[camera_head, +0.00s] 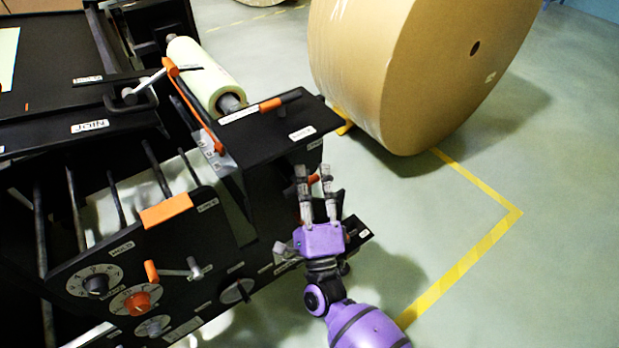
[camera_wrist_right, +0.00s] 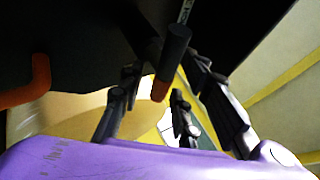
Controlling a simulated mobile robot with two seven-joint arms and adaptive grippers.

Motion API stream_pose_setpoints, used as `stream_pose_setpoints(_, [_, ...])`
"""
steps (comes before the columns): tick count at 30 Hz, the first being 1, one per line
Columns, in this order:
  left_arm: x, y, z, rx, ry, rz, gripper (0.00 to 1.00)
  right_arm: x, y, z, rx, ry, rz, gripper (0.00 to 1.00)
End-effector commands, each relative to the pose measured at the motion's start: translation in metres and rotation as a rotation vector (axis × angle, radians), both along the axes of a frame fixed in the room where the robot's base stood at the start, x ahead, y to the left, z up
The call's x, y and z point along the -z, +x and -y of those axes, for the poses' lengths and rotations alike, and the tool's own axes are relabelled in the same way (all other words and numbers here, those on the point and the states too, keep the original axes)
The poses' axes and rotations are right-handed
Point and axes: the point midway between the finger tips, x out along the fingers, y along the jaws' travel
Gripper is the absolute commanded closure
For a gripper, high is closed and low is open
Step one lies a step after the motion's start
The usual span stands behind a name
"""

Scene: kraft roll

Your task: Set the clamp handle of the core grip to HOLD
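My right gripper (camera_head: 315,172) is at the right end of the black machine, pointing away from me with its two fingers apart. A small orange part (camera_head: 313,178), possibly the clamp handle, shows by the fingers, below the black top plate. In the right wrist view, a dark handle with an orange tip (camera_wrist_right: 161,88) hangs in the gap between the open fingers of the gripper (camera_wrist_right: 155,90). I cannot tell whether they touch it. Its HOLD mark cannot be made out there. My left gripper is not in view.
A black top plate (camera_head: 271,128) with an orange-ended lever (camera_head: 272,104) overhangs the gripper. The front panel carries an orange-tipped crank (camera_head: 152,271) and several knobs. A big kraft roll (camera_head: 400,70) stands at the back right. The floor (camera_head: 560,250) at right is clear.

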Motion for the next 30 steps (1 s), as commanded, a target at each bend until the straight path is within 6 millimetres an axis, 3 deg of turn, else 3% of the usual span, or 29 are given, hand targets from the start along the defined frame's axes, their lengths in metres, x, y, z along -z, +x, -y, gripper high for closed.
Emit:
stream_pose_setpoints(7, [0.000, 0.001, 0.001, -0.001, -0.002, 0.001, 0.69, 0.000, 0.001, 0.000, 0.000, -0.001, -0.001, 0.69])
stream_pose_setpoints(14, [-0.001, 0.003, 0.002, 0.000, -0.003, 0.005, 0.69, 0.000, 0.001, 0.000, 0.000, -0.001, -0.002, 0.99])
stream_pose_setpoints(23, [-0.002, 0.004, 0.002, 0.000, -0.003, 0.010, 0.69, 0.002, 0.001, 0.000, -0.001, -0.012, 0.003, 1.00])
stream_pose_setpoints(30, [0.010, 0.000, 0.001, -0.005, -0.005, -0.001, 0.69, 0.002, 0.000, 0.000, -0.001, -0.086, 0.055, 1.00])
